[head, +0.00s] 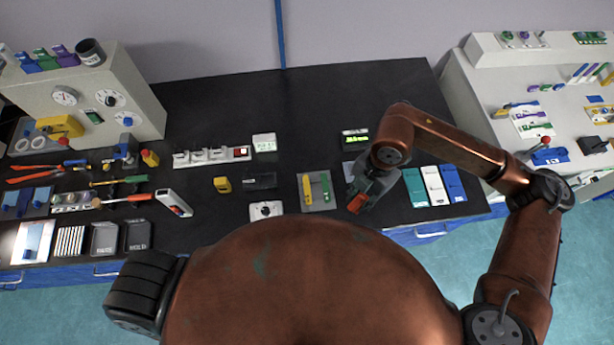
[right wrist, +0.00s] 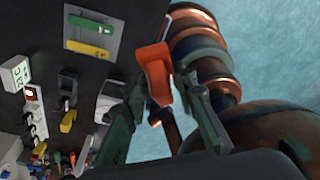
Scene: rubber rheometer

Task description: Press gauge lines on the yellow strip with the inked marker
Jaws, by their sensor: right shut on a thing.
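My right gripper (head: 368,190) is shut on an orange-red block-shaped tool, the marker (head: 357,203), above the bench front. In the right wrist view the marker (right wrist: 155,72) sits between the dark green fingers of the gripper (right wrist: 163,88). Its inked face cannot be made out. The yellow strip (head: 308,190) lies on a grey plate (head: 316,206), to the left of the gripper, with a green strip (head: 325,188) beside it. The yellow strip also shows in the right wrist view (right wrist: 87,48). The marker is apart from the strip. My left gripper is not in view.
White and blue slabs (head: 435,187) lie right of the gripper. A white device (head: 266,211), a yellow block (head: 222,185) and a black device (head: 260,180) are left of the plate. Tools and trays crowd the far left.

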